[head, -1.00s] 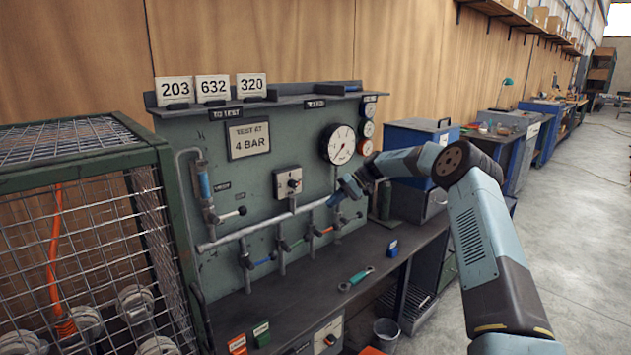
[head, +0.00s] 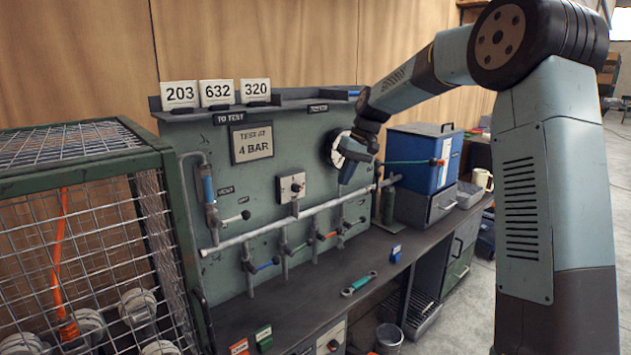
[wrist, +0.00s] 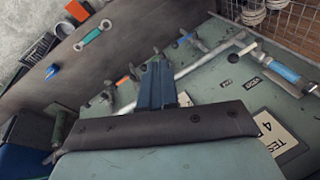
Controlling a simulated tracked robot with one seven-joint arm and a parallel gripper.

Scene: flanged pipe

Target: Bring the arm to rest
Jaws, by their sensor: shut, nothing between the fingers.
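My arm rises at the right of the head view and bends over toward the green test panel (head: 240,190). My gripper (head: 347,172) hangs in front of the panel's right part and covers much of the round dial gauge (head: 333,148). In the wrist view my gripper (wrist: 158,66) shows as blue fingers closed together with nothing between them. It points toward the pipe run and the bench top. I cannot tell how far the fingertips are from the pipe (head: 290,224).
A wire cage (head: 90,230) stands at the left. A green spanner (head: 358,284) and a small blue block (head: 396,253) lie on the dark bench (head: 300,305). A blue box (head: 425,150) stands right of the panel. A bucket (head: 389,338) is below. Number cards (head: 217,92) top the panel.

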